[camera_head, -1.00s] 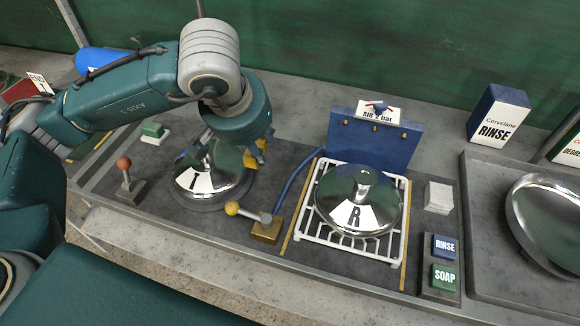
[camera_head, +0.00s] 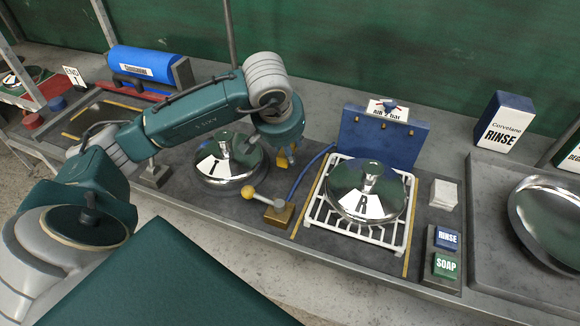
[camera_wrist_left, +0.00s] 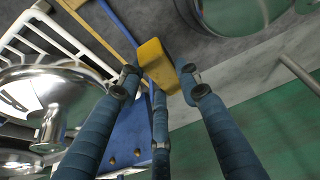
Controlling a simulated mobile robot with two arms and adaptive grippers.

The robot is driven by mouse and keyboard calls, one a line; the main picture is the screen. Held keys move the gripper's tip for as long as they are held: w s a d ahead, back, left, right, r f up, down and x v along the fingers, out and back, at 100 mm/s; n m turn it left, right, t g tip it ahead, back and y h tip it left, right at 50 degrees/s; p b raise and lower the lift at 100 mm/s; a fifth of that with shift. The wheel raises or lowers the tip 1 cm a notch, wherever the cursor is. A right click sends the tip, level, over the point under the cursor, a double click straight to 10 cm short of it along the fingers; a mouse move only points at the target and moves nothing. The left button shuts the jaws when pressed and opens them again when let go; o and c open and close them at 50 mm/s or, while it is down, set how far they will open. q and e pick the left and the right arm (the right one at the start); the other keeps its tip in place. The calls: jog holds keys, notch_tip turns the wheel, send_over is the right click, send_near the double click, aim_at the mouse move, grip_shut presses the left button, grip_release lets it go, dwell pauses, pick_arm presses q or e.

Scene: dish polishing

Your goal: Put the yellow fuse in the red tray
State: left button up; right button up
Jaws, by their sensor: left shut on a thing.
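My left gripper (camera_head: 285,158) is shut on the yellow fuse (camera_head: 283,161), above the bench between the dish lid marked I and the blue air box. In the left wrist view my gripper's fingers (camera_wrist_left: 160,85) close around the yellow fuse (camera_wrist_left: 157,60), a small block at their tips. My right gripper is not in view.
A shiny lid marked I (camera_head: 215,165) stands left of my gripper. A ball-ended lever (camera_head: 265,198) is close in front. A lid marked R (camera_head: 365,190) sits on a white rack (camera_head: 330,225). A blue cylinder (camera_head: 140,65) lies at the back left, near an END sign (camera_head: 73,77).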

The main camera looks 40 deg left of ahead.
pick_arm(q)
notch_tip(320, 180, down, 4)
jog(key=shift+r, duration=0.1)
jog(key=shift+f+p, duration=0.3)
jog(key=shift+f, duration=0.05)
notch_tip(320, 180, down, 2)
jog(key=shift+f, duration=0.2)
jog(key=shift+f+p, duration=0.3)
jog(key=shift+f, duration=0.15)
jog(key=shift+f+b, duration=0.2)
jog(key=shift+b, duration=0.1)
jog(key=o, duration=1.2)
jog(key=shift+o, duration=0.7)
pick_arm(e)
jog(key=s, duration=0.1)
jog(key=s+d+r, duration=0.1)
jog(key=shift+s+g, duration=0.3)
pick_arm(q)
jog(key=shift+r, duration=0.1)
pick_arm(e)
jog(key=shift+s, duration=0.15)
